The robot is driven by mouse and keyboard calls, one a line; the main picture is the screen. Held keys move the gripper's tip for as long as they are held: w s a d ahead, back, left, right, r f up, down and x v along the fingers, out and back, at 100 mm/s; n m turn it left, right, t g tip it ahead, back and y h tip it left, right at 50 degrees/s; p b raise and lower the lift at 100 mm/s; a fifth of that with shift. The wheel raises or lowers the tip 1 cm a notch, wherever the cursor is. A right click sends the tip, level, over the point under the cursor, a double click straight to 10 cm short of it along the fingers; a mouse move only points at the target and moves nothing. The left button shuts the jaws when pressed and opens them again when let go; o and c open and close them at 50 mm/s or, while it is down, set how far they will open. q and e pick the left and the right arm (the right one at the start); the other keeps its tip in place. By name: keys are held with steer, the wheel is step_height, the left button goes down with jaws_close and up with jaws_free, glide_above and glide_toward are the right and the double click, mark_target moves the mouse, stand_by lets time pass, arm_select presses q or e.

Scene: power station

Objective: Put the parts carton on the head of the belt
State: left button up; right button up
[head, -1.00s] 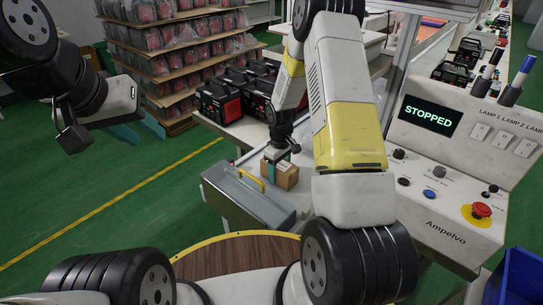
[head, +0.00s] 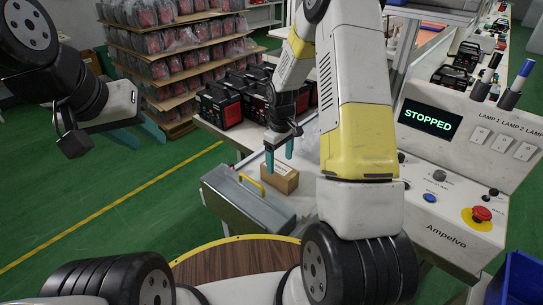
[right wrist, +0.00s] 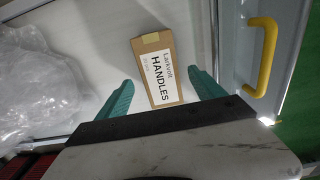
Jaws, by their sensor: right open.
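The parts carton (head: 281,179) is a small brown box on the white table top, just behind the grey toolbox. In the right wrist view the carton (right wrist: 157,70) shows a white label reading "Larkvolt HANDLES". My right gripper (head: 279,161) is open above the carton, its teal fingers pointing down. In the right wrist view the fingers (right wrist: 160,92) stand apart on either side of the carton's near end, with nothing gripped. My left gripper (head: 140,135) hangs at the left over the green floor, away from the table; its teal fingers show apart. The belt (head: 481,45) runs at the upper right, behind the control panel.
Clear plastic wrap (right wrist: 40,85) lies beside the carton. Black and red power units (head: 222,106) stand behind. A control panel (head: 440,180) reading STOPPED and a blue bin (head: 522,278) are at the right.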

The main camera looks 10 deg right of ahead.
mark_target(280, 168)
step_height(280, 168, up, 5)
steer(key=shift+f, duration=0.15)
steer(key=s+a+r+m+t+y, duration=0.1)
steer(key=s+r+m+t, duration=0.15)
steer(key=s+r, duration=0.7)
steer(key=s+r+m+t, duration=0.25)
steer(key=s+r, duration=0.35)
steer(key=r, duration=0.7)
steer(key=s+a+r+m+t+y, duration=0.1)
steer(key=s+r+m, duration=0.1)
steer(key=s, duration=0.7)
steer(key=shift+r, duration=0.3)
steer(key=shift+a, duration=0.1)
